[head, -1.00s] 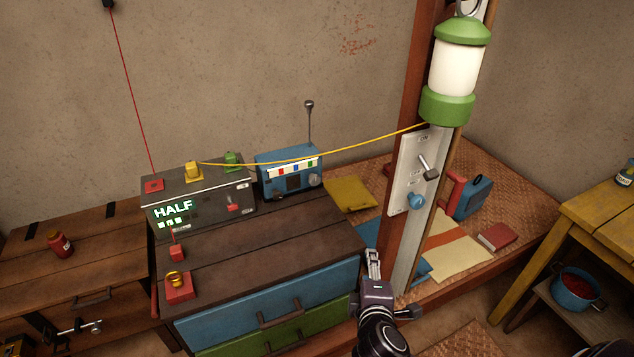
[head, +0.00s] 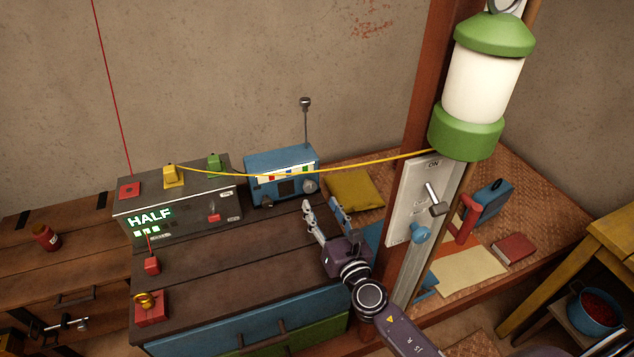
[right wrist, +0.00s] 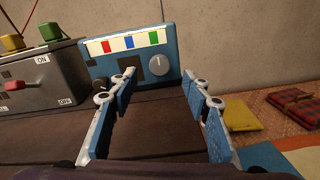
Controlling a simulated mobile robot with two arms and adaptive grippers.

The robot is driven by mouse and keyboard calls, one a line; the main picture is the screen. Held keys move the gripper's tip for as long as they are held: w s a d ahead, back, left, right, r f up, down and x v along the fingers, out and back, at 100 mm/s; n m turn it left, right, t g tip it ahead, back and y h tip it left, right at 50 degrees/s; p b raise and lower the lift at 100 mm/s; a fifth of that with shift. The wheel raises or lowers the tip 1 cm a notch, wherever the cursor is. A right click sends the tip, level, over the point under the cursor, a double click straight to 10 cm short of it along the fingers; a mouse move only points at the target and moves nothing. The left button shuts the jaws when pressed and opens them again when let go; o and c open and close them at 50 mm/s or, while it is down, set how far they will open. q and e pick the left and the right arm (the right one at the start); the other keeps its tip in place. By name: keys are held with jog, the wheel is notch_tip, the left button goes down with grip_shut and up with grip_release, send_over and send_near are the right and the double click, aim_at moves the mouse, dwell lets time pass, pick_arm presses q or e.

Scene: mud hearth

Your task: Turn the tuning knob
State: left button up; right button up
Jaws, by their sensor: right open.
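The blue radio (head: 281,178) stands at the back right of the dark wooden chest, its antenna upright. Its round grey tuning knob (head: 310,186) is at the right of its front face. The knob also shows in the right wrist view (right wrist: 159,65), with a light pointer line near upright. A darker knob (right wrist: 101,86) sits at the radio's lower left, partly behind a finger. My right gripper (head: 323,204) is open and empty, in front of the radio and apart from it. In the right wrist view the knob lies between the two fingers, farther off. My left gripper is not in view.
A grey box (head: 178,200) reading HALF stands left of the radio. A yellow cable (head: 360,164) runs from it to the post. The post bears a switch panel (head: 414,205) and a green-white lantern (head: 482,85), close right of my arm. The chest top (head: 215,255) before the radio is largely clear.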

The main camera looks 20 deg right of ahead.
aim_at(311, 188)
jog(key=w, duration=0.4)
jog(key=shift+a+r, duration=0.15)
jog(key=shift+a, duration=0.05)
jog(key=shift+w, duration=1.65)
jog(key=c, duration=1.2)
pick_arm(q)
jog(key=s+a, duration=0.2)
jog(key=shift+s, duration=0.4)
pick_arm(e)
jog(key=shift+o, duration=0.2)
